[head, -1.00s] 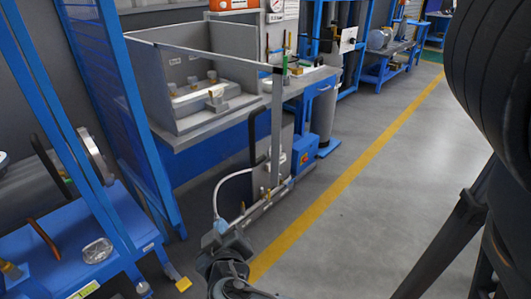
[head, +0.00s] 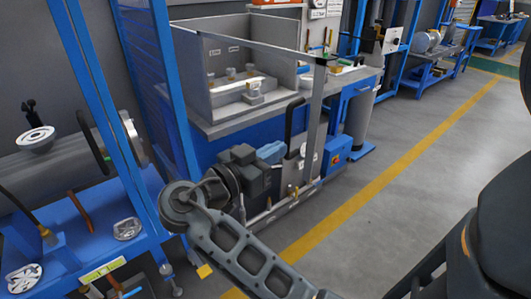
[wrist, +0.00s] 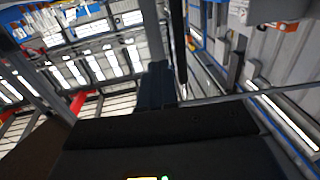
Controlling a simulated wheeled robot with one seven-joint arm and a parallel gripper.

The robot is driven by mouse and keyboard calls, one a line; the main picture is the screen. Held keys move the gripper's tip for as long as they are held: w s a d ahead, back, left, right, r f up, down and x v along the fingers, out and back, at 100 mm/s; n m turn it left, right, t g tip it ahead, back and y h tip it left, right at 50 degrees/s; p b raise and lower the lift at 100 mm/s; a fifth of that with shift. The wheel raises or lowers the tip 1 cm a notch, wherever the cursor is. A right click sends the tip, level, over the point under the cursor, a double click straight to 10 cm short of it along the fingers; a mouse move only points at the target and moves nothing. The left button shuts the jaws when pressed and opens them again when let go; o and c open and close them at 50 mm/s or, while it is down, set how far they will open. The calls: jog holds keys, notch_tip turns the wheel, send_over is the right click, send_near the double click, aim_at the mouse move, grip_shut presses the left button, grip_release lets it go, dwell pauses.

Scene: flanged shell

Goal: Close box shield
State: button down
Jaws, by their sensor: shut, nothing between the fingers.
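The grey box (head: 222,98) stands open-fronted on the workbench, with small metal fittings inside. Its shield (head: 317,110) appears as a large metal frame standing in front of the box, apart from it: a long top bar, an upright at the right and a low bottom rail. A black handle (head: 292,122) shows near the upright. My gripper (head: 272,152) is in front of the bench, left of and near the handle, shut and empty. I cannot tell whether it touches the shield. In the wrist view, my gripper's dark fingers (wrist: 157,85) are together, with a thin grey bar beyond them.
A blue rack (head: 150,205) with a large cylinder and loose metal parts stands at the left. A blue unit (head: 336,156) sits beneath the bench's right end. The grey floor (head: 385,215) with a yellow line is clear at the right.

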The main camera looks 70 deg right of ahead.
aim_at(311, 130)
jog(key=p+x, duration=0.2)
jog(key=x, duration=0.6)
jog(key=shift+s+d, duration=0.1)
jog(key=shift+d, duration=0.05)
jog(key=shift+s+d+f, duration=0.1)
jog(key=shift+s+d, duration=0.05)
jog(key=shift+d, duration=0.15)
jog(key=shift+d, duration=0.1)
